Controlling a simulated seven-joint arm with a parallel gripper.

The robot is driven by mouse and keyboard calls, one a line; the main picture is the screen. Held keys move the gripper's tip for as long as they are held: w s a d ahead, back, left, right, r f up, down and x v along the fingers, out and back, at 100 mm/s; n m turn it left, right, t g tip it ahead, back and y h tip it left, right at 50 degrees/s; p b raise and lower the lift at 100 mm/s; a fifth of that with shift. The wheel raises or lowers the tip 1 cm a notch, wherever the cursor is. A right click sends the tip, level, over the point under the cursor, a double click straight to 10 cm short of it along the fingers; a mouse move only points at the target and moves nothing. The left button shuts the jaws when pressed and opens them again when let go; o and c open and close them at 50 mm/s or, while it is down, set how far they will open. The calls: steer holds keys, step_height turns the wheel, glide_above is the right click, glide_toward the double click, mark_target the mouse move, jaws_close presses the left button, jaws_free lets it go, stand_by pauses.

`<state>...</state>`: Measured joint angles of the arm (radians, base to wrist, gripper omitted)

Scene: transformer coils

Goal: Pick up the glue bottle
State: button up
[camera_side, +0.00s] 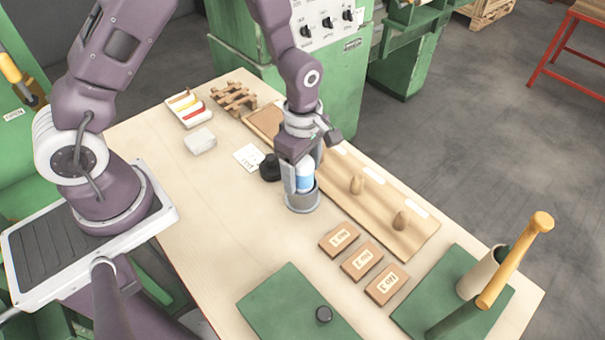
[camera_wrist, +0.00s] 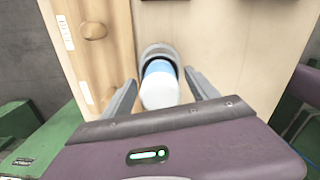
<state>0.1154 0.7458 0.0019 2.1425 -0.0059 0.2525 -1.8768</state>
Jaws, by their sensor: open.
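The glue bottle (camera_side: 304,179) is white with a blue band and stands in a grey round cup (camera_side: 303,201) on the table. In the wrist view the bottle (camera_wrist: 159,86) shows its white end towards me, with the cup's rim (camera_wrist: 158,50) behind it. My gripper (camera_side: 297,180) is pointing down over the cup, with its fingers around the bottle's upper part. In the wrist view my gripper (camera_wrist: 161,85) is open, one finger on each side of the bottle, with gaps visible. The bottle's lower part is hidden in the cup.
A black object (camera_side: 269,168) stands close left of the cup. A wooden board (camera_side: 385,205) with pegs lies to the right. Several brown labelled blocks (camera_side: 361,261) and a green mat (camera_side: 290,305) lie nearer. A yellow-handled tool (camera_side: 515,262) leans at right.

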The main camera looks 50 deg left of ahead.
jaws_close()
step_height(320, 180, up, 18)
steer(key=shift+f, duration=0.2)
stand_by(0.6)
